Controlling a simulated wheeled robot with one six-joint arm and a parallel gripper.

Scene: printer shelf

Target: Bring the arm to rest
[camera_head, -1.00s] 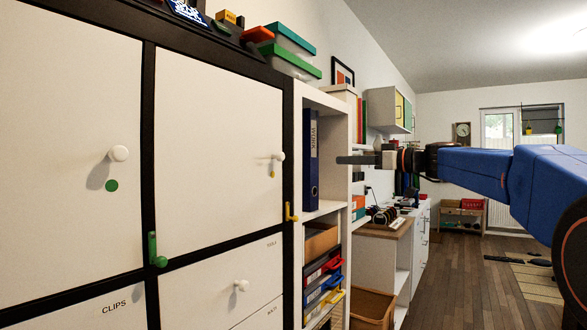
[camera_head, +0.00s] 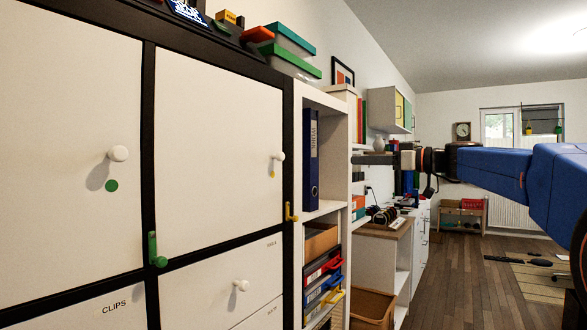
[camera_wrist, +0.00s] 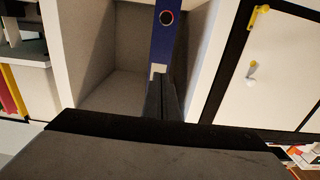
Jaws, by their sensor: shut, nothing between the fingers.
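My gripper (camera_head: 362,159) is at the end of my blue arm, on the right of the head view. It points left toward the white open shelf (camera_head: 326,100). Its fingers are together and hold nothing. In the wrist view the shut fingers (camera_wrist: 161,97) point at the shelf compartment with a blue binder (camera_wrist: 163,40). The binder also stands upright in the head view (camera_head: 311,160). I cannot tell exactly how far the fingertips are from the shelf.
A white cabinet (camera_head: 220,140) with knobbed doors, one closed drawer labelled CLIPS (camera_head: 85,310), fills the left. Coloured trays (camera_head: 322,285) sit low in the shelf. A desk (camera_head: 385,232) stands beyond it.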

